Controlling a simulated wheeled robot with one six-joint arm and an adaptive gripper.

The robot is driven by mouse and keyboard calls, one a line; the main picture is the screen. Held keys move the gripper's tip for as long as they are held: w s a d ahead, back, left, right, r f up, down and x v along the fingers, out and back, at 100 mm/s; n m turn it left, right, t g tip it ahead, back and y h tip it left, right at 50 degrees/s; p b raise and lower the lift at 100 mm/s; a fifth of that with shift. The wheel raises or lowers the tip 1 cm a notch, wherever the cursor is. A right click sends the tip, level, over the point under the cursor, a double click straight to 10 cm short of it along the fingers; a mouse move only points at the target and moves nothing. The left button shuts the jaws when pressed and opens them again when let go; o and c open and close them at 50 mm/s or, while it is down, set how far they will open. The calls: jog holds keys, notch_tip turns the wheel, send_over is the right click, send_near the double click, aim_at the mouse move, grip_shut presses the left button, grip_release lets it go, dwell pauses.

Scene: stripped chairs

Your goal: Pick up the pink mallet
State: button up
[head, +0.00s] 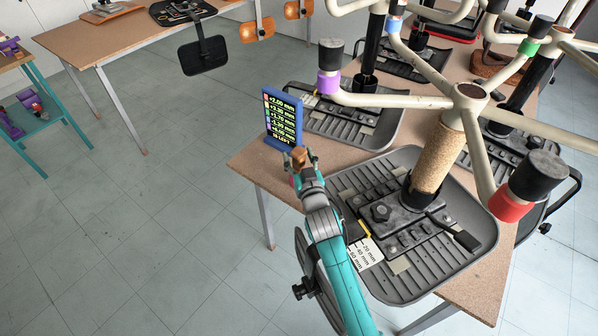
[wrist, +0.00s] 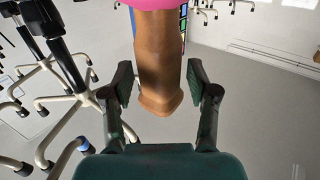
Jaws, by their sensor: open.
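The pink mallet shows in the wrist view as a brown wooden handle (wrist: 159,60) with a strip of its pink head (wrist: 190,4) at the top edge. Most of the head is cut off there. In the head view its brown handle (head: 298,154) shows between my fingers, with a small bit of pink below, near the table's left corner. My gripper (head: 301,159) is open, and in the wrist view its fingers (wrist: 160,83) stand on either side of the handle, with a narrow gap on each side.
A blue panel with coloured rows (head: 283,120) stands just behind my gripper. A grey stripped chair part (head: 405,284) lies on the table to the right, under upturned cream chair bases (head: 469,97). The floor (head: 150,230) to the left is clear.

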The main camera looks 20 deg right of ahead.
grip_shut()
jog(key=shift+r, duration=0.15)
notch_tip(320, 180, up, 9)
jog(key=shift+r, duration=0.4)
dwell(0.4)
